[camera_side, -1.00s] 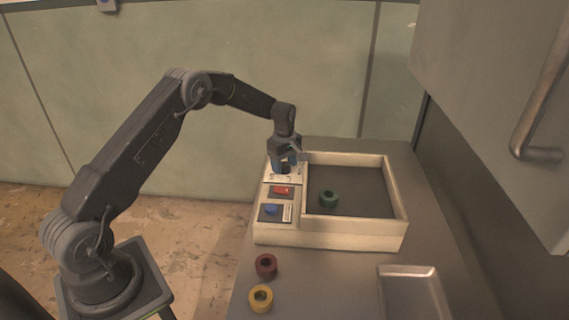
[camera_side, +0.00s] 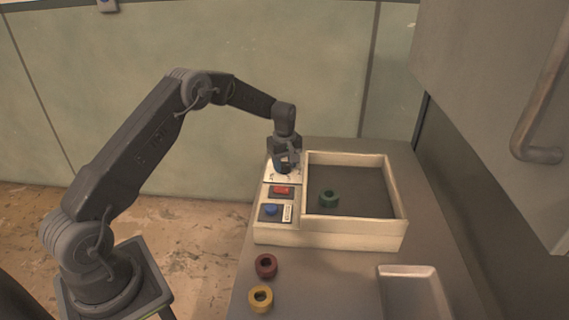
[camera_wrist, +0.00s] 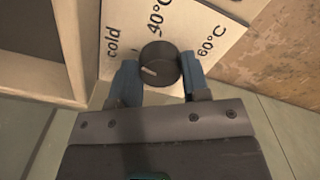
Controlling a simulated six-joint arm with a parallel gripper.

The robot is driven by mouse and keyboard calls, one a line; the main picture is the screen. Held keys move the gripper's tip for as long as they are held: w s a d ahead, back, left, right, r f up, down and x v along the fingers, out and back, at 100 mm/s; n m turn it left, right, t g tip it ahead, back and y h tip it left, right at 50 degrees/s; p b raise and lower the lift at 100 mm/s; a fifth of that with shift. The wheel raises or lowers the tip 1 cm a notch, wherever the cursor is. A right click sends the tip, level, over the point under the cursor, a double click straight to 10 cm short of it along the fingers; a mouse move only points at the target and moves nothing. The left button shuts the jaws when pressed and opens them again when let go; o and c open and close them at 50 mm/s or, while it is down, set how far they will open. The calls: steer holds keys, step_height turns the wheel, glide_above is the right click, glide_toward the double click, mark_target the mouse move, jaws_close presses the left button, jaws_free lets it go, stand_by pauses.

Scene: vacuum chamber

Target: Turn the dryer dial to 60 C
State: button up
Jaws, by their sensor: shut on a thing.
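The dial (camera_wrist: 160,65) is a round black knob on a white plate (camera_wrist: 175,14) marked cold, 40°C and 60°C from left to right in the wrist view. Its short white mark is on the left part of the face, on the cold side. My gripper (camera_wrist: 160,80) has its two blue fingers on either side of the knob, shut on it. In the side view my gripper (camera_side: 284,166) points down at the far end of the dryer's panel and hides the dial. The dryer (camera_side: 330,241) is a cream box with an open dark tray area.
Beside the dial are a red switch (camera_side: 282,190) and a blue button (camera_side: 270,210). A green ring (camera_side: 329,198) lies inside the dryer. A red ring (camera_side: 266,265), a yellow ring (camera_side: 260,298) and a metal tray (camera_side: 407,270) are in front. A handled cabinet (camera_side: 490,80) hangs right.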

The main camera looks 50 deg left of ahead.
mark_target(285, 164)
steer(key=m, duration=1.2)
steer(key=shift+m, duration=0.4)
steer(key=m, duration=1.2)
steer(key=shift+m, duration=0.4)
steer(key=o, duration=0.9)
steer(key=shift+r, duration=0.1)
step_height(285, 164, up, 14)
steer(key=shift+f, duration=0.15)
